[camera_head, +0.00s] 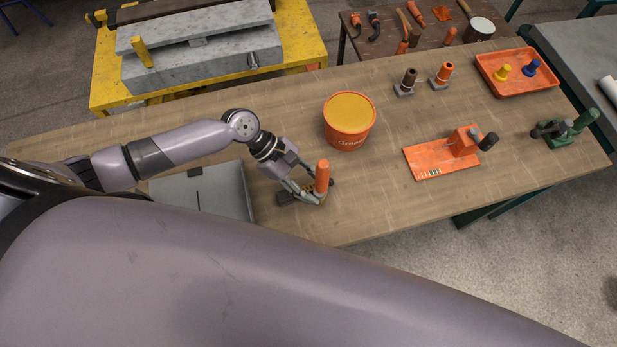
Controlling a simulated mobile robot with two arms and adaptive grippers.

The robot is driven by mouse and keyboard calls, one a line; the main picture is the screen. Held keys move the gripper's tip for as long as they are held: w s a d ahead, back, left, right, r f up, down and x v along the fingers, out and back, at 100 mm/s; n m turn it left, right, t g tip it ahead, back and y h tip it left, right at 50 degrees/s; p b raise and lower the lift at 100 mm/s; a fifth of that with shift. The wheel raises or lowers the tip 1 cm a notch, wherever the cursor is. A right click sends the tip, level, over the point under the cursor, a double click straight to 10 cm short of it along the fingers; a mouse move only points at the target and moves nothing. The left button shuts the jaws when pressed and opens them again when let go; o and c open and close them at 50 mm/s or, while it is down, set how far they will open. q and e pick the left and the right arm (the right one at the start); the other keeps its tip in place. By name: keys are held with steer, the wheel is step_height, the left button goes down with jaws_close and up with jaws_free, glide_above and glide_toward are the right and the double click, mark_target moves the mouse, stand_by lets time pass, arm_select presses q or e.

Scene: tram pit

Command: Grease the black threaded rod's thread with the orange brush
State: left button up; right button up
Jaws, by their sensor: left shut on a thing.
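My left gripper (314,195) is shut on the upright orange handle (322,176) of what looks like the orange brush, low over the wooden table near its front edge. The brush's lower end is hidden by the fingers. The orange grease tub (348,139), full of yellow grease, stands just behind and to the right of the gripper. No thread can be made out; a dark cylinder (489,141) at the orange fixture (427,165) and a dark piece (547,130) on the green vise (562,142) are too small to identify. My right gripper is not in view.
Two grey stands hold a brown-handled tool (408,78) and an orange-handled one (444,70). An orange tray (518,92) with yellow and blue pieces lies behind right. A grey flat case (222,186) lies left of the gripper. The wooden table (390,205) is clear between tub and fixture.

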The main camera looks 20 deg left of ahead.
arm_select(q)
steer(key=shift+f, duration=0.6)
stand_by(0.5)
steer(key=shift+w+a+f, duration=0.15)
steer(key=shift+w+a, duration=0.55)
steer(key=shift+a, duration=0.2)
steer(key=shift+w+a+f, duration=0.15)
steer(key=shift+w+a, duration=0.55)
steer(key=shift+a, duration=0.2)
steer(key=shift+w+a, duration=0.6)
steer(key=shift+a, duration=0.2)
steer(key=shift+s+d, duration=0.1)
steer(key=shift+s+d, duration=0.4)
steer(key=shift+s, duration=0.15)
steer(key=shift+s+d+f, duration=0.2)
steer(key=shift+s+d, duration=0.6)
steer(key=shift+s, duration=0.2)
steer(key=shift+s+d+f, duration=0.15)
steer(key=shift+s+d, duration=0.6)
steer(key=shift+s, duration=0.2)
